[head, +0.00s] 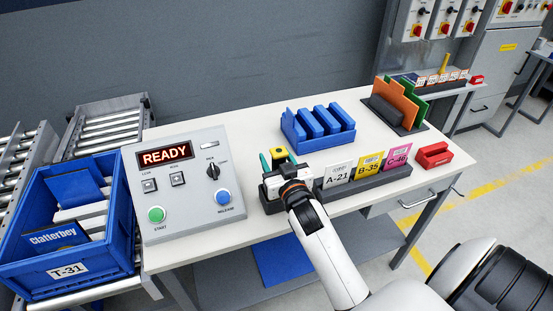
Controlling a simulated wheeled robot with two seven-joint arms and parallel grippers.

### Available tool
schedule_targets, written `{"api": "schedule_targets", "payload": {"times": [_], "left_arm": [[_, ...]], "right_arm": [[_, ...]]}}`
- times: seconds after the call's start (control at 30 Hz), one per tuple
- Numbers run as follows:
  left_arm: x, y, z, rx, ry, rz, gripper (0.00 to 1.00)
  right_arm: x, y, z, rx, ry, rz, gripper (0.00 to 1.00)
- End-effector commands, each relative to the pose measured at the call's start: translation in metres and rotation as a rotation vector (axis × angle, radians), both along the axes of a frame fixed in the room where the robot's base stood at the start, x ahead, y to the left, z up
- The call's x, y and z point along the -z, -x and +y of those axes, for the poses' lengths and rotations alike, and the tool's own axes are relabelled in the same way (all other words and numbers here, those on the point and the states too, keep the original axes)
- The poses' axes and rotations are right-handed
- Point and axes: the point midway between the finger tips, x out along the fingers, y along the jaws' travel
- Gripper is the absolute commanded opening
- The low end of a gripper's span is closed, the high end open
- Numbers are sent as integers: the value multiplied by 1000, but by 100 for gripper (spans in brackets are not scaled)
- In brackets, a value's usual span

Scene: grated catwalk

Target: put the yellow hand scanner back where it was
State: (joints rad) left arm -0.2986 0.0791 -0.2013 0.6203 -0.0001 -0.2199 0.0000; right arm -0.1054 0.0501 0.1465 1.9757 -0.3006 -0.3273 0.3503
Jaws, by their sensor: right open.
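A small yellow and black thing (279,153), which looks like the hand scanner, shows at the back left of the dark card rack. My right gripper (278,159) reaches over the left end of the rack, with its teal fingers apart on either side of the yellow thing. The gripper is open, and I cannot tell whether a finger touches it. The gripper body and wrist hide its lower part and what it rests on. My left gripper is not in view.
The dark rack (368,183) holds cards A-21, B-35 and C-46. Behind it is a blue slotted holder (318,128). A READY control box (180,205) stands left, a red block (433,155) right. A blue T-31 crate (95,273) is at far left. White tabletop (235,118) is clear behind the box.

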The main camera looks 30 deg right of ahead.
Motion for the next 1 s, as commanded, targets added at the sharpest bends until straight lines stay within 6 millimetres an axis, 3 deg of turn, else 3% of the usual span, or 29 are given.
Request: {"api": "schedule_targets", "payload": {"times": [0.1, 0.23, 0.5, 0.7, 1.0], "left_arm": [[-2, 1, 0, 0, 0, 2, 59], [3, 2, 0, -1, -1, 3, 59], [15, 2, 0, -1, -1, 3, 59], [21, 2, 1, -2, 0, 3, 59], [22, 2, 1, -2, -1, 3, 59]], "right_arm": [[-4, 0, 0, 0, 1, -1, 52], [0, 16, 4, -1, 0, 2, 52], [1, 72, 17, 0, -2, 3, 52], [0, 104, 25, 0, -1, 3, 52], [-3, 117, 28, 0, 0, -1, 52]]}}
